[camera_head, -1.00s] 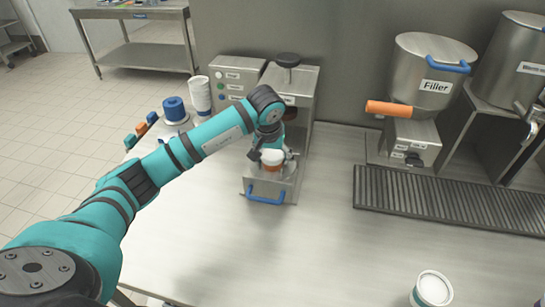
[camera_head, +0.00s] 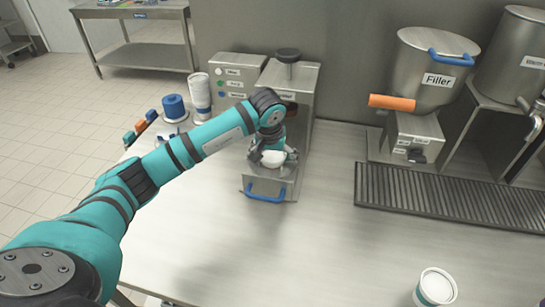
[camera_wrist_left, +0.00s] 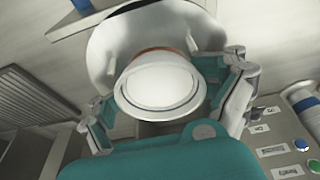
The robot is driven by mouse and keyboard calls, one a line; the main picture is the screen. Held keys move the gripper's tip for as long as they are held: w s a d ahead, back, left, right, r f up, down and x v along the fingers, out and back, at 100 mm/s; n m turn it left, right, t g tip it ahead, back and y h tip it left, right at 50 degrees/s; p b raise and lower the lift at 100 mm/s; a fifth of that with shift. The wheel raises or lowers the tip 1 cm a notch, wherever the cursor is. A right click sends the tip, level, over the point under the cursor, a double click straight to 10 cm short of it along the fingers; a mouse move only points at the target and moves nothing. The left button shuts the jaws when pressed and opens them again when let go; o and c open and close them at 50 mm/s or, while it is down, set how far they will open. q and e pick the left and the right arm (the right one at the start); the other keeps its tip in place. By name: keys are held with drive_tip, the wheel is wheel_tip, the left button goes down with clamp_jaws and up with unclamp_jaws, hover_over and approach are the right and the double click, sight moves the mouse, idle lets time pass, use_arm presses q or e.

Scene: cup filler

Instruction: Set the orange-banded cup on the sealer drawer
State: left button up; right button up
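The orange-banded cup (camera_head: 273,158) is white and sits upright at the sealer drawer (camera_head: 284,189), which is pulled out with a blue handle. In the left wrist view the cup (camera_wrist_left: 158,85) shows its round white top, with a thin orange-brown strip of band behind it. My left gripper (camera_head: 274,157) is around the cup from above. In the left wrist view its fingers (camera_wrist_left: 168,90) stand on either side of the cup, spread, with a gap at least on the right. The cup's base is hidden. My right gripper is not in view.
The sealer (camera_head: 290,85) stands behind the drawer, with a button box (camera_head: 236,75) beside it. A cup stack (camera_head: 199,92) and blue roll (camera_head: 174,107) are on the left. The filler (camera_head: 425,75) and a drain grate (camera_head: 440,198) are right. Another white cup (camera_head: 435,287) stands in front.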

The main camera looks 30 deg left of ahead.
use_arm(q)
drive_tip(key=shift+o, duration=0.2)
drive_tip(key=shift+s+d+f, duration=0.2)
drive_tip(key=shift+s+f, duration=0.2)
drive_tip(key=shift+f, duration=0.3)
drive_tip(key=v, duration=0.8)
drive_tip(key=w+v, duration=0.1)
drive_tip(key=v, duration=0.4)
drive_tip(key=shift+a+r, duration=0.1)
drive_tip(key=shift+r, duration=0.1)
idle(0.5)
